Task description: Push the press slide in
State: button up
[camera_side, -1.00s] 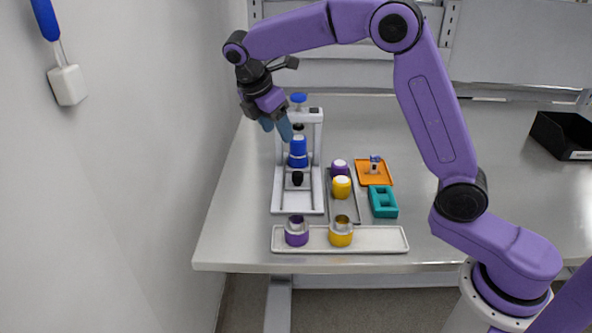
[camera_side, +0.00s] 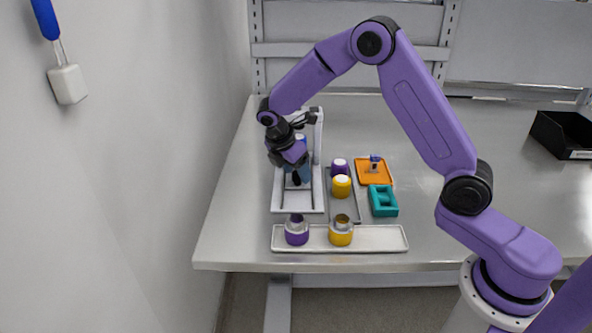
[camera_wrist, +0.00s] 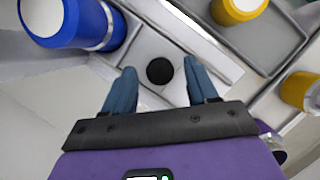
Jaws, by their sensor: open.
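The white press (camera_side: 318,150) stands at the left of the table. Its slide (camera_wrist: 150,45) is a light plate with a round black knob (camera_wrist: 160,71), which lies between my fingers in the wrist view. My gripper (camera_wrist: 162,85) is open, with one blue-grey finger on each side of the knob. I cannot tell whether either finger touches it. In the side view my gripper (camera_side: 298,178) is low over the press's front and hides most of the slide. A blue cylinder with a white top (camera_wrist: 90,20) is at the upper left of the wrist view, behind the knob.
A grey strip (camera_side: 345,205) with purple and yellow white-topped parts (camera_side: 341,186) lies right of the press. A teal block (camera_side: 383,201) and an orange tray (camera_side: 387,178) are farther right. A white tray (camera_side: 378,239) with two ringed cups is in front.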

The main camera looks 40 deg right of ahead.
jog(key=shift+d+f, duration=0.1)
jog(key=shift+f, duration=0.15)
grip_shut()
jog(key=shift+w+d, duration=1.35)
jog(key=shift+w, duration=0.05)
jog(key=shift+r, duration=0.1)
jog(key=shift+c, duration=0.6)
grip_release()
jog(key=shift+d, duration=0.1)
jog(key=shift+o, duration=0.6)
jog(key=v, duration=1.7)
jog(key=shift+a, duration=0.2)
